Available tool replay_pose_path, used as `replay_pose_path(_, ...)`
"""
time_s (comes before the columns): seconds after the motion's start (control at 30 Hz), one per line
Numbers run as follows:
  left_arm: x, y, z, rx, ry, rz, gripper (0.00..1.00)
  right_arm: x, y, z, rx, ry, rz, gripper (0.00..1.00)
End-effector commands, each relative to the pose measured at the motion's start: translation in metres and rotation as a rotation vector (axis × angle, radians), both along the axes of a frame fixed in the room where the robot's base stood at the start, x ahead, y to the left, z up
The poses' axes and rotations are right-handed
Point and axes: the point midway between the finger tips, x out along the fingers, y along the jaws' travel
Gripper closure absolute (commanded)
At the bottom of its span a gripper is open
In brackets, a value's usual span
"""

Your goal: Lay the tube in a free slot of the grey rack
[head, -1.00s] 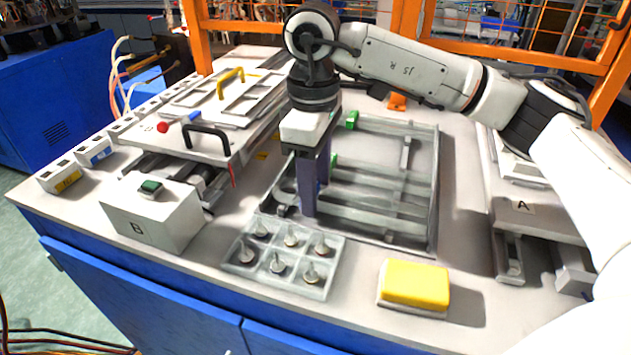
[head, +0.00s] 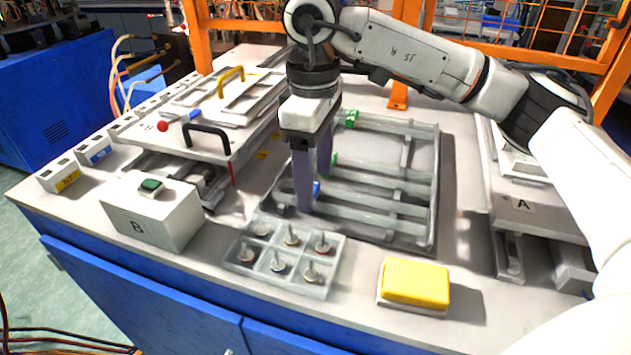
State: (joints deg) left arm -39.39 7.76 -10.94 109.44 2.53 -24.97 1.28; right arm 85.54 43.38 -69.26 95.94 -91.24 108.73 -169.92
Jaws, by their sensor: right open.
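The grey rack (head: 434,215) lies flat in the middle of the table. Clear tubes lie across it from left to right. Two have green caps at the left end, one at the back (head: 351,119) and one further forward (head: 333,159). A clear tube with a blue cap (head: 317,187) lies in front of these, low in the rack; its exact seating is hard to see. My right gripper (head: 314,190) points down over the rack's left side. Its fingers are apart, one on each side of the blue cap. My left gripper is out of view.
A tray of small capped parts (head: 232,258) stands in front of the rack, close to my right gripper. A yellow sponge-like block (head: 415,281) sits at the front right. Box B (head: 150,222) and a handled fixture (head: 190,158) are on the left; fixture A (head: 540,222) is on the right.

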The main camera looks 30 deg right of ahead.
Motion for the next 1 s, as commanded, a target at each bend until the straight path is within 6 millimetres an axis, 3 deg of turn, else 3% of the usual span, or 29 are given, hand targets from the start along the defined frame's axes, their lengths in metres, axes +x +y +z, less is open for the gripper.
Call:
replay_pose_path(0.23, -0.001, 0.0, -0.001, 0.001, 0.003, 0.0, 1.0, 0.001, 0.001, 0.059, 0.001, -0.004, 0.0, 0.35)
replay_pose_path(0.43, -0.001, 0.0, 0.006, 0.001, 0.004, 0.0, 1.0, 0.001, 0.001, 0.093, -0.001, -0.002, 0.001, 0.35)
replay_pose_path(0.6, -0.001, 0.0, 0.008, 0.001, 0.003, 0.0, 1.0, 0.001, 0.001, 0.104, -0.001, 0.001, 0.001, 0.35)
replay_pose_path(1.0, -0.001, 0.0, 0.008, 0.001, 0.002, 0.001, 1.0, 0.001, 0.001, 0.104, 0.0, 0.001, 0.002, 0.35)
